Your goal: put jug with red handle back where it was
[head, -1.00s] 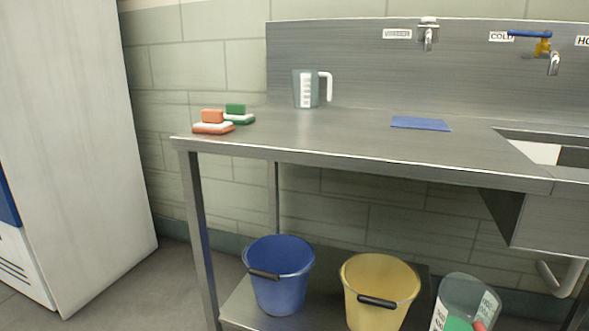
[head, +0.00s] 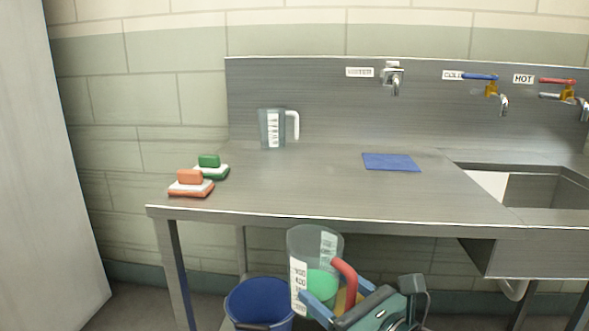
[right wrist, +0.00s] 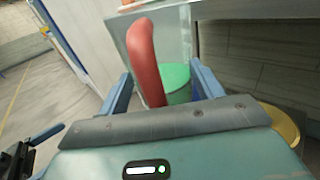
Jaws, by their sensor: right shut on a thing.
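A clear measuring jug with a red handle (head: 309,249) and something green inside is in front of the steel counter's front edge. My right gripper (head: 330,303) is shut on this jug at the handle side and holds it upright. In the right wrist view the red handle (right wrist: 145,62) stands between the two blue fingers, with the green (right wrist: 176,82) beyond it. A second clear jug with a white handle (head: 274,129) stands at the back of the counter (head: 330,190). My left gripper is not clearly in the head view.
Orange and green sponges (head: 190,184) lie at the counter's left end. A blue cloth (head: 391,162) lies near the sink (head: 545,190). A blue bucket (head: 258,303) stands below. The counter's middle is clear.

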